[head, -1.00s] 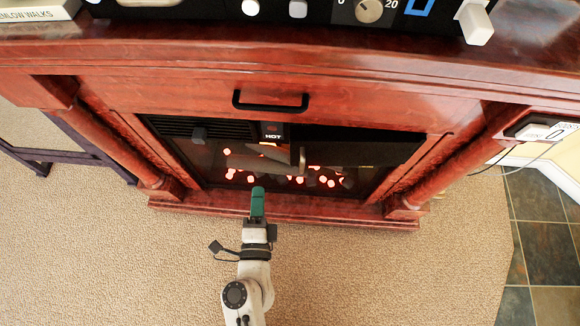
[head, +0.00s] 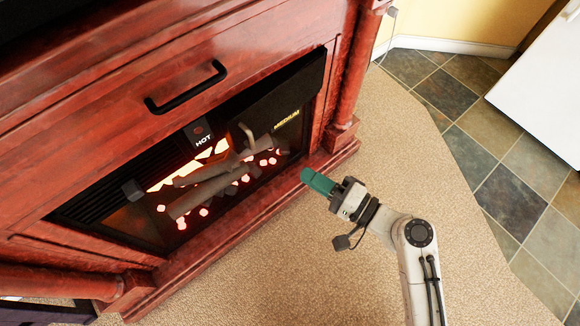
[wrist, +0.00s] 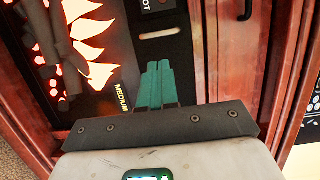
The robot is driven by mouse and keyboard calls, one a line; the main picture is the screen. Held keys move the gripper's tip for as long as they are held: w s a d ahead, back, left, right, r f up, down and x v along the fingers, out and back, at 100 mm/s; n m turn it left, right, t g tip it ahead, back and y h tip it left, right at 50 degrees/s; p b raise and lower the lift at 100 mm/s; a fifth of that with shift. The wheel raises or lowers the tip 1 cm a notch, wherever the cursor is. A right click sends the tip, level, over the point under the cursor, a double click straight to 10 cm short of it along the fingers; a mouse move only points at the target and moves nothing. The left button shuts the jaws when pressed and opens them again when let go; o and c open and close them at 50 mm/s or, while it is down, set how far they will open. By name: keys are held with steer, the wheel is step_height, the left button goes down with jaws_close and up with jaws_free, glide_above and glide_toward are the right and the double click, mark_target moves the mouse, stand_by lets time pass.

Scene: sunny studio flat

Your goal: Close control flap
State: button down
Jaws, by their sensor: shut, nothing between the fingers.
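The electric fireplace (head: 130,215) has a dark panel at the upper right of its glowing opening, which looks like the control flap (head: 290,82). A small curved handle (head: 247,134) shows near the panel's left end, and a yellow MEDIUM label sits by its lower edge. The panel's exact angle is hard to tell. My gripper (head: 318,182) has teal fingers, shut and empty, in front of the fireplace's lower right, apart from the panel in the head view. In the wrist view the fingers (wrist: 156,86) overlap a dark face beside the MEDIUM label (wrist: 121,97).
A drawer with a black handle (head: 186,88) is above the opening, and a HOT label (head: 203,141) is below it. A red wooden ledge (head: 240,235) juts out at the base. Carpet (head: 290,275) is open in front; tile (head: 480,155) and a white cabinet (head: 545,85) lie right.

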mark_target(253, 142)
steer(key=x, duration=1.3)
steer(key=x, duration=0.2)
steer(key=shift+w+a+r+b, duration=0.15)
steer(key=shift+w+a+b, duration=0.1)
steer(key=shift+b, duration=0.1)
